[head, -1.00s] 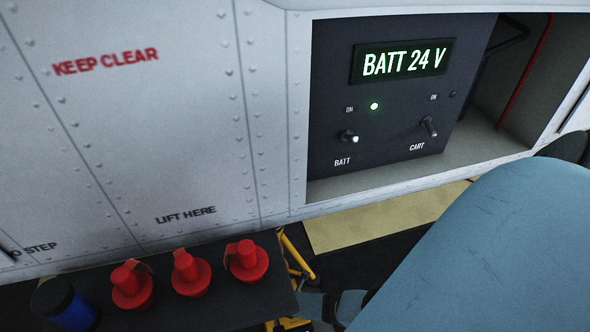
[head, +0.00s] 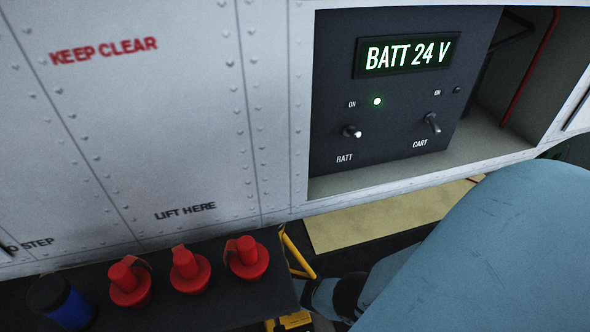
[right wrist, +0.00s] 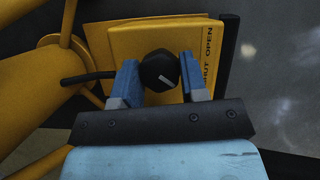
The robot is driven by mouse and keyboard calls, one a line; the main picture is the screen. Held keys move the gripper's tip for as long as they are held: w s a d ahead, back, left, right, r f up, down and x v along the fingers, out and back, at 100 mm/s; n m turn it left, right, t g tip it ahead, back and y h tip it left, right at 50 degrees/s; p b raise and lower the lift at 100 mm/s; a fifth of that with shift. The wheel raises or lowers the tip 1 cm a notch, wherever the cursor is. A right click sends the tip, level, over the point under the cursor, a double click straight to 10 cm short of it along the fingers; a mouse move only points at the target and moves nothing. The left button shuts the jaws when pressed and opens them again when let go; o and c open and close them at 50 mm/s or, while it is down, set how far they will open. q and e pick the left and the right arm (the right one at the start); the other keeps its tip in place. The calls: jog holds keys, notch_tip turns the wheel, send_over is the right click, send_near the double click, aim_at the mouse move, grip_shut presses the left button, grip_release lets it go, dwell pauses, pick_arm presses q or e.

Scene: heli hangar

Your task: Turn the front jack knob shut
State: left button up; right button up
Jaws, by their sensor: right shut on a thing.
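The front jack knob (right wrist: 160,66) is a dark, faceted knob with a white pointer line, on a yellow plate (right wrist: 120,42) in the right wrist view. "OPEN" and a partly covered "SHUT" are printed along the plate's right side. My right gripper (right wrist: 158,80) is shut on the knob, one blue finger on each side. Yellow jack parts (head: 290,322) show at the bottom of the head view, where my arm hides the knob. My left gripper is in neither view.
Red plugs (head: 190,270) and a blue can (head: 62,302) stand on a dark shelf. A battery panel (head: 400,90) sits in the white fuselage above.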

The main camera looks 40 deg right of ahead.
jog(key=shift+m, duration=0.5)
jog(key=o, duration=0.9)
